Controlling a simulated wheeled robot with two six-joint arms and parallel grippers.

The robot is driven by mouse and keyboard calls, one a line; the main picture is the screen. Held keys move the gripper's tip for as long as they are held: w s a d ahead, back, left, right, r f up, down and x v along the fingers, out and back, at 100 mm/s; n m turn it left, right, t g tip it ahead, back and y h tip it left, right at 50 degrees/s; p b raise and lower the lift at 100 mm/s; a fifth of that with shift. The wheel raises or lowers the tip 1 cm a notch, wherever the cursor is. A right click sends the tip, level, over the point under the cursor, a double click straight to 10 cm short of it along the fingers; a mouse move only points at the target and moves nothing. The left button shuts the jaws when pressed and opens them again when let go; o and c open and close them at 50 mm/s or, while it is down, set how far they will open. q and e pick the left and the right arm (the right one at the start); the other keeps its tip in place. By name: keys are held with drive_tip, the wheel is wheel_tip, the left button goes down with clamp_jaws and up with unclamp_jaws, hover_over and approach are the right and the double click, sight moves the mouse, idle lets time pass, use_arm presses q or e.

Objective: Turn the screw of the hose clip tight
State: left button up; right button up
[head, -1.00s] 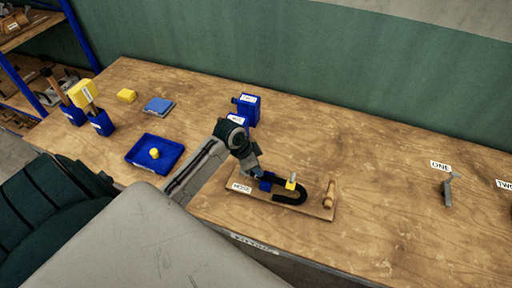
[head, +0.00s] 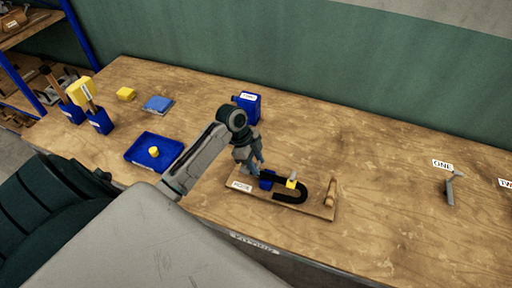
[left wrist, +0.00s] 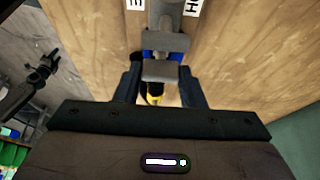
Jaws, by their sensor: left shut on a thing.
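The wooden board (head: 318,208) lies near the table's front edge. On it are a black U-shaped hose (head: 307,196), a blue block (head: 267,180) and a yellow piece (head: 291,184). My left gripper (head: 258,172) reaches down at the board's left part, beside the blue block. In the left wrist view its fingers (left wrist: 160,88) stand either side of a grey piece (left wrist: 161,70), apparently the clip's screw, with blue (left wrist: 175,56) beneath and yellow (left wrist: 155,94) below it in the picture. The clip band cannot be made out. My right gripper is not in view.
A wooden peg (head: 330,192) stands at the board's right end. A blue tray (head: 140,157) with a yellow item lies to the left. A blue container (head: 249,105) stands behind my arm. A grey tool (head: 450,188) is far right. The table between is clear.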

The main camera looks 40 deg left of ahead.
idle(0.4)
use_arm(q)
drive_tip(key=o, duration=0.7)
drive_tip(key=shift+r, duration=0.1)
drive_tip(key=shift+a+r, duration=0.15)
drive_tip(key=shift+r, duration=0.05)
drive_tip(key=b+v, duration=0.3)
drive_tip(key=v, duration=0.6)
drive_tip(key=shift+a+r+b, duration=0.15)
drive_tip(key=shift+r+b, duration=0.05)
drive_tip(key=shift+b, duration=0.1)
drive_tip(key=shift+s+r, duration=0.1)
drive_tip(key=shift+r, duration=0.25)
drive_tip(key=shift+f, duration=0.1)
